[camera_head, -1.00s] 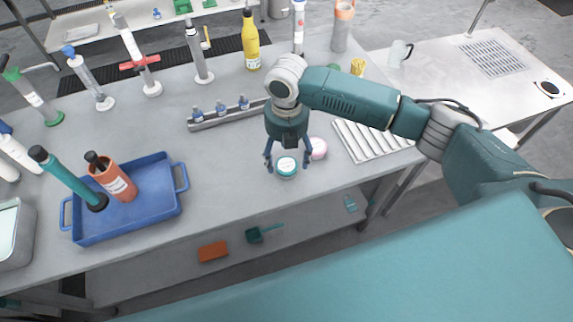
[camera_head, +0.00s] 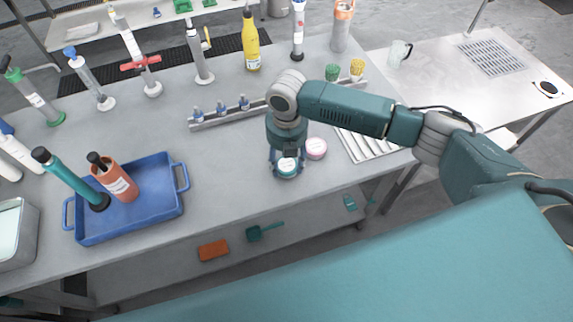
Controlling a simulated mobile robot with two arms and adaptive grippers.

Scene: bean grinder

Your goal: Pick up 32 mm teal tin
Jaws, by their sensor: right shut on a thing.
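The teal tin (camera_head: 288,168) is small and round with a white label on its lid. It is near the front edge of the grey table, to the right of the blue tray. My right gripper (camera_head: 287,171) reaches down over it from above, its fingers closed on either side of the tin. I cannot tell whether the tin is clear of the tabletop. A pink tin (camera_head: 316,149) stands just right of the gripper, close to it. My left gripper is not in view.
A blue tray (camera_head: 130,228) with an orange container (camera_head: 118,183) stands at the left. A rail with small bottles (camera_head: 222,107) lies behind the gripper, and a ribbed white tray (camera_head: 362,147) is to the right. The table between the blue tray and gripper is clear.

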